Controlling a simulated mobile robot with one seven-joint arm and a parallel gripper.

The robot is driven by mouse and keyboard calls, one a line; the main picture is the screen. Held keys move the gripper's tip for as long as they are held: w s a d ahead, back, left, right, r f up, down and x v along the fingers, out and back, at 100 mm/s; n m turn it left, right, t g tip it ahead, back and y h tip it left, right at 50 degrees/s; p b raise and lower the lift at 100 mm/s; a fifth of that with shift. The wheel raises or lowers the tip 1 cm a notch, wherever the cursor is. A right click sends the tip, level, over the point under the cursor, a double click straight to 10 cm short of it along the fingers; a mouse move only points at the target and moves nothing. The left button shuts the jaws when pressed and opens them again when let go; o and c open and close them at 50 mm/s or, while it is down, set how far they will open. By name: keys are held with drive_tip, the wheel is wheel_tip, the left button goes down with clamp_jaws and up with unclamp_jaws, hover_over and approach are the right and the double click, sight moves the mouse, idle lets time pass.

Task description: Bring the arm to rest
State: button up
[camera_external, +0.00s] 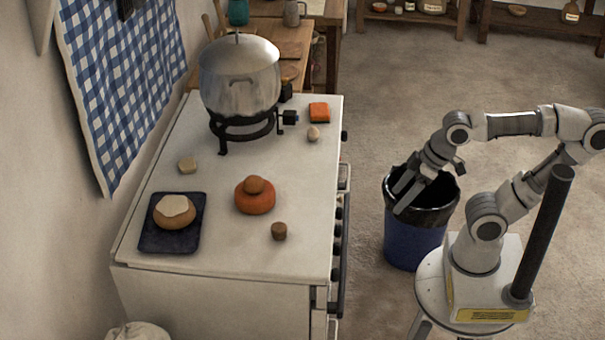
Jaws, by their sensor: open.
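My arm stands on its base at the right of the view, bent over with its end pointing down and left. My gripper (400,202) is open, its two fingers apart. The fingers show against the rim and black liner of a blue bin (415,240). I see nothing between them. I cannot tell how far the fingertips reach into the bin or whether they touch it.
A white stove (225,220) stands at the left. On it are a large pot (240,78) on a burner, an orange lidded pot (255,197), a dark board (157,243) with a bread-like round (174,212), and small pieces. Open floor (420,85) lies behind the bin.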

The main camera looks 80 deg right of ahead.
wheel_tip(320, 180, up, 9)
drive_tip(key=p, duration=0.9)
drive_tip(key=shift+r, duration=0.2)
idle(0.4)
